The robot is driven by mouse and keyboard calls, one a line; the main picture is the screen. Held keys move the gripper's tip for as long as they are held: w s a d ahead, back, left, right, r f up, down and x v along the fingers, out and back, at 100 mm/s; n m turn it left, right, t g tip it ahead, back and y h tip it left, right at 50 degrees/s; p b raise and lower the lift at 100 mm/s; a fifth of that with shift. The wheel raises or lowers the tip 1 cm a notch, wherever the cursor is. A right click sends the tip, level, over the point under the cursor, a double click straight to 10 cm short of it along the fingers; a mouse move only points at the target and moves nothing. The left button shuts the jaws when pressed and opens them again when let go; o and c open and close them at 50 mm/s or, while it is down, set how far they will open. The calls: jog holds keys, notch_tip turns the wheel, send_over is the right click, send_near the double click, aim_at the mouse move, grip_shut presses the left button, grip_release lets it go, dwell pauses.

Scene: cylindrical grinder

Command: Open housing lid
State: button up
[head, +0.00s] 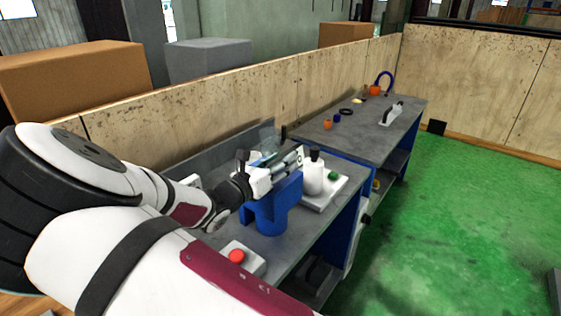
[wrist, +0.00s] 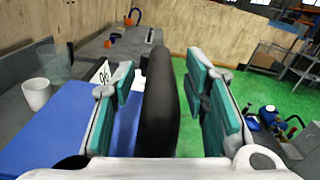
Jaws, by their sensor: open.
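A blue housing (head: 265,213) stands on the near grey workbench in the head view. My gripper (head: 293,160) is just above and behind it and hides part of its top. In the wrist view a flat blue surface (wrist: 60,135) lies to the lower left, probably the housing's lid. A black upright handle (wrist: 158,110) stands between my two teal-padded fingers. The fingers are open with a gap visible on each side of it, wider on the right. Whether the handle is fixed to the blue surface cannot be told.
A white cylinder (head: 313,177) with a black top stands on a pale base right of my gripper. A red button (head: 236,256) on a white box sits at the bench's front. A second bench (head: 365,130) with small parts is behind.

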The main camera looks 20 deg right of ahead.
jog(key=shift+d, duration=0.1)
grip_shut()
